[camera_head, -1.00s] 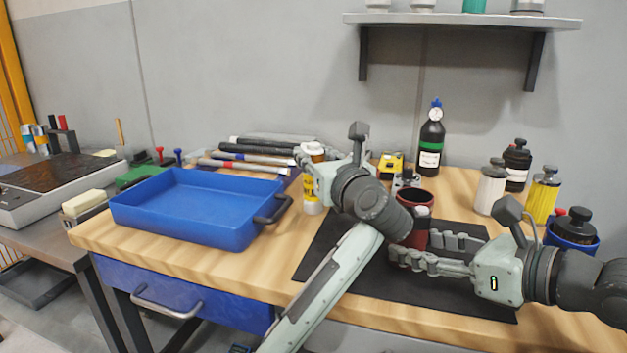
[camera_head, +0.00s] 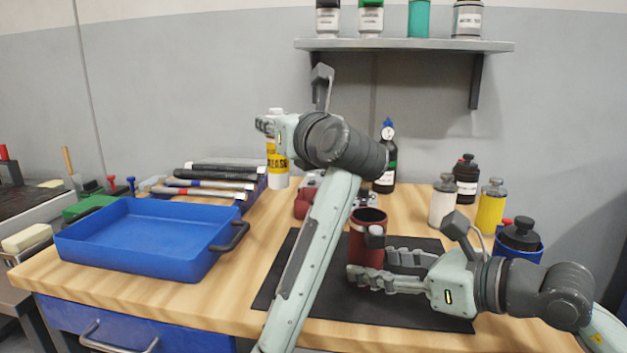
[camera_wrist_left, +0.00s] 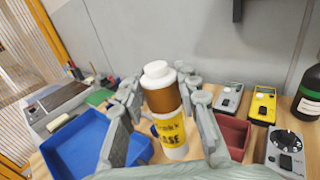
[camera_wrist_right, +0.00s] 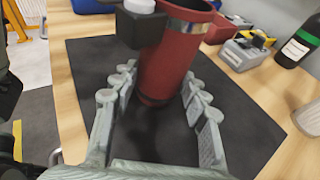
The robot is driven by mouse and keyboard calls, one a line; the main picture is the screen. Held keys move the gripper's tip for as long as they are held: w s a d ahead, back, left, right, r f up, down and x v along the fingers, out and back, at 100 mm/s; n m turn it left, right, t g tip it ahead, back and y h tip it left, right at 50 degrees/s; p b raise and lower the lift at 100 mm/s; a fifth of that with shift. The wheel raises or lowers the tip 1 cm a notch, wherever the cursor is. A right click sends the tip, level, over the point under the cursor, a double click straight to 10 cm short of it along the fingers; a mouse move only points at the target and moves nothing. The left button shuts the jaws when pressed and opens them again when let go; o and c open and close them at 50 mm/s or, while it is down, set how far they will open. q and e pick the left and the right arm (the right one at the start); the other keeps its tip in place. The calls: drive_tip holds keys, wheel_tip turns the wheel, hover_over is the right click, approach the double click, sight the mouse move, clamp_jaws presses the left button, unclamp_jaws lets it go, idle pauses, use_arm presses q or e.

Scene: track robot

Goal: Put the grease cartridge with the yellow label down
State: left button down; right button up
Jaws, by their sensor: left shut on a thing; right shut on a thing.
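The grease cartridge (camera_head: 277,165), white with a yellow label, is upright in my left gripper (camera_head: 272,126) toward the back of the bench. It appears to be held above the wood, and its lower end is partly hidden in the left wrist view. There its white cap, brown upper part and yellow label (camera_wrist_left: 170,134) show between the fingers. My right gripper (camera_head: 369,275) is shut on a dark red cylinder (camera_head: 366,238) with a dark bracket, standing on the black mat (camera_head: 420,310).
A dark red bin (camera_wrist_left: 234,136) and meters (camera_wrist_left: 262,104) are near the back. Bottles (camera_head: 490,206) stand at right. Bare wood (camera_head: 250,255) lies between tray and mat.

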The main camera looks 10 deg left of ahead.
use_arm(q)
drive_tip(key=s+d+r+m+t+h, duration=0.25)
drive_tip(key=s+d+r, duration=0.2)
drive_tip(key=d, duration=0.35)
drive_tip(key=s+d+r+m+t+h, duration=0.1)
drive_tip(key=s+d+r+m+h, duration=0.2)
drive_tip(key=s+d, duration=0.4)
use_arm(e)
drive_tip(key=shift+f, duration=0.1)
use_arm(q)
wheel_tip(320, 180, down, 17)
drive_tip(key=w+d+n, duration=0.1)
drive_tip(key=shift+f, duration=0.15)
drive_tip(key=shift+d+g, duration=0.1)
drive_tip(key=shift+g, duration=0.15)
